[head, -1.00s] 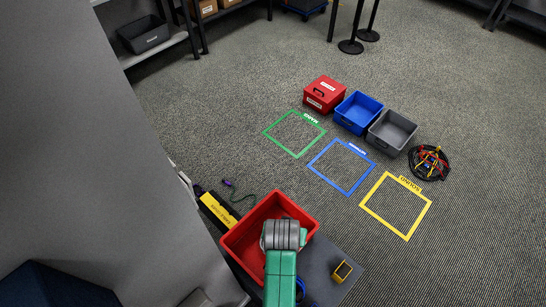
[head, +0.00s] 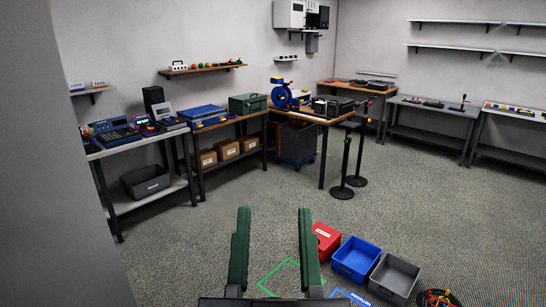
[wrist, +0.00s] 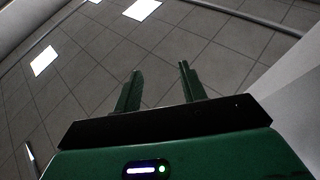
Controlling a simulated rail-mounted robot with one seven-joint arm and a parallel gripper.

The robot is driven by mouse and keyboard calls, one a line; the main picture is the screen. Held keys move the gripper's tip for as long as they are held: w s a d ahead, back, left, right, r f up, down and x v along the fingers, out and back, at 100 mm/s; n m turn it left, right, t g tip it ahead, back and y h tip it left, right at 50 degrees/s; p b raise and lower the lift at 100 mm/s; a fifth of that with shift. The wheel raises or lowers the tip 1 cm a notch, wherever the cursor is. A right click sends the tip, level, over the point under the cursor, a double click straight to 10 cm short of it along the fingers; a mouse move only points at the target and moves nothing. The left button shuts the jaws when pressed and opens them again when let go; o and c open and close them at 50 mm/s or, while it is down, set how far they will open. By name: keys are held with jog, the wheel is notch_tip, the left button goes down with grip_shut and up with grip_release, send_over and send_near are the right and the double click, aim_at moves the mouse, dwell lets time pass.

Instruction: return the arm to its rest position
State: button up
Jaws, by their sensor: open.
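My gripper (head: 272,215) stands upright at the bottom middle of the head view. Its two green fingers are wide apart and nothing is between them. In the wrist view my gripper (wrist: 160,72) is also open and empty, with a tiled ceiling (wrist: 90,70) and bright lamps behind it.
On the floor beyond my gripper are a red box (head: 326,240), a blue bin (head: 356,258) and a grey bin (head: 395,275). A cable coil (head: 437,298) is at the bottom edge. Two black posts (head: 344,165) stand behind. Workbenches (head: 440,108) line the walls. Open carpet lies between.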

jog(key=s+r+p, duration=0.2)
jog(key=r+p, duration=1.2)
jog(key=r, duration=0.2)
jog(key=s+r+t+p, duration=0.1)
jog(key=s+r+p, duration=0.1)
jog(key=r+p, duration=1.3)
notch_tip(320, 180, up, 2)
jog(key=shift+a+r+t, duration=0.1)
jog(key=shift+a+t, duration=0.1)
jog(key=shift+t, duration=0.1)
jog(key=shift+s, duration=0.1)
